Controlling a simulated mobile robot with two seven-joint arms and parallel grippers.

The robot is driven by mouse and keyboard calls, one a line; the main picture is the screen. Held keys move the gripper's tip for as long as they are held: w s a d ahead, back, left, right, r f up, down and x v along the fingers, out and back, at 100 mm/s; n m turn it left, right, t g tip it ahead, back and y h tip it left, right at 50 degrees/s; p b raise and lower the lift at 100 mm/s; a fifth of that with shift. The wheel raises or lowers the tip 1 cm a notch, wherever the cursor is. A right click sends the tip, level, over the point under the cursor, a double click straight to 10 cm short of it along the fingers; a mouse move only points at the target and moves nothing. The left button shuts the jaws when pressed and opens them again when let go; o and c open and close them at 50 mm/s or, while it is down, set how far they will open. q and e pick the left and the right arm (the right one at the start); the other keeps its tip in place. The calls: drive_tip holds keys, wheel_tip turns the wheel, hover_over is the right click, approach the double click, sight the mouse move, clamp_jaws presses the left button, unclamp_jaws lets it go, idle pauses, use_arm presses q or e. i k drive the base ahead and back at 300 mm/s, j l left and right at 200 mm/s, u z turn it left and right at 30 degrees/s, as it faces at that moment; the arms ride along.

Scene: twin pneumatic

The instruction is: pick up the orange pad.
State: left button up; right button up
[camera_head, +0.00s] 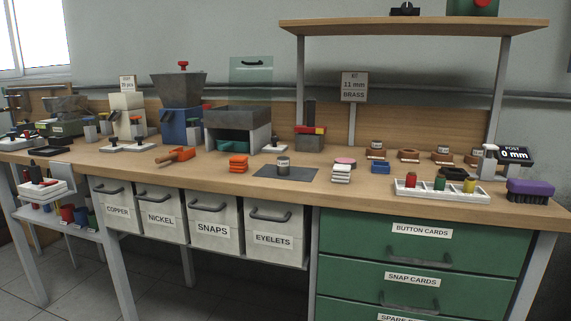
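A small stack of orange pads (238,164) sits on the wooden workbench (205,178), near its front edge and left of the dark mat (297,174). The layers look slightly uneven, and I cannot tell how many there are. Neither of my grippers is in view, and nothing touches the stack.
An orange-handled tool (176,156) lies left of the stack. White pads (341,173) and a white tray of spools (437,190) stand further right. A grey-topped press (238,125) stands behind. Labelled bins (213,220) hang below the front edge.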

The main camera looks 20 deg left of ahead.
sight(238, 164)
drive_tip(key=i+l, duration=0.1)
drive_tip(key=l, duration=0.25)
drive_tip(key=i+l, duration=0.1)
drive_tip(key=l, duration=0.3)
drive_tip(key=i+l, duration=0.1)
drive_tip(key=l, duration=0.25)
drive_tip(key=u, duration=1.25)
